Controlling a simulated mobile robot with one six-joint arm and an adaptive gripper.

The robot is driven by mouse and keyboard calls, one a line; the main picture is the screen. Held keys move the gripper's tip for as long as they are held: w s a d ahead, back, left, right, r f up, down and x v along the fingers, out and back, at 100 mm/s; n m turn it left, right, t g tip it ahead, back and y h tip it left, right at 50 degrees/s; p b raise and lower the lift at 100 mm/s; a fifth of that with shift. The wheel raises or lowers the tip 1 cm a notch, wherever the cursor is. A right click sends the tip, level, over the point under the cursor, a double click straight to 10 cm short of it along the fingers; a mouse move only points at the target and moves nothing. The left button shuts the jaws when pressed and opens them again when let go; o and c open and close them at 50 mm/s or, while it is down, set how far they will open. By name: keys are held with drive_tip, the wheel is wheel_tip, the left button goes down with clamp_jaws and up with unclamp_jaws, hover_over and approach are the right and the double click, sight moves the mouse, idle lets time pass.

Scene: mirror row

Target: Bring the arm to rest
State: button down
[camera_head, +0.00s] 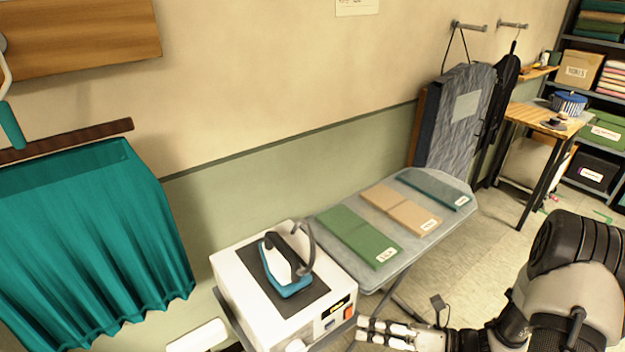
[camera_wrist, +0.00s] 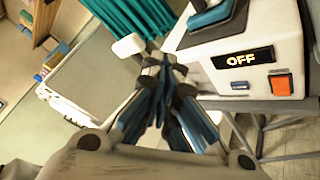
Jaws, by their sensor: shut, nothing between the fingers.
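My gripper (camera_head: 362,329) is at the bottom of the head view, in front of the ironing station and below the board's near edge. In the wrist view its fingers (camera_wrist: 165,72) are together with nothing between them. My arm reaches in from the lower right. The white ironing station (camera_head: 328,289) carries a blue and white iron (camera_head: 287,276) on a dark pad. In the wrist view the station (camera_wrist: 207,72) shows a display reading OFF and an orange switch (camera_wrist: 281,84). The gripper looks apart from the station.
An ironing board (camera_head: 320,217) holds folded green (camera_head: 362,237), tan (camera_head: 402,209) and teal (camera_head: 436,188) cloths. A teal curtain (camera_head: 95,245) hangs at left. A wooden table (camera_head: 520,113) and shelves (camera_head: 600,45) stand at the back right. Bare floor (camera_head: 495,235) lies right of the board.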

drive_tip(key=s+a+r+n+g+h, duration=0.2)
drive_tip(key=s+r+n+g+h, duration=0.3)
drive_tip(key=n, duration=0.3)
drive_tip(key=s+a+r+n+g+h, duration=0.2)
drive_tip(key=s+a+r+n, duration=0.1)
drive_tip(key=s+r+n, duration=0.5)
drive_tip(key=s+d+r+n+t+h, duration=0.4)
drive_tip(key=n+h, duration=0.5)
drive_tip(key=n, duration=0.6)
drive_tip(key=shift+d+r+n+t, duration=0.3)
drive_tip(key=shift+d+r+t, duration=0.95)
drive_tip(key=shift+r, duration=0.55)
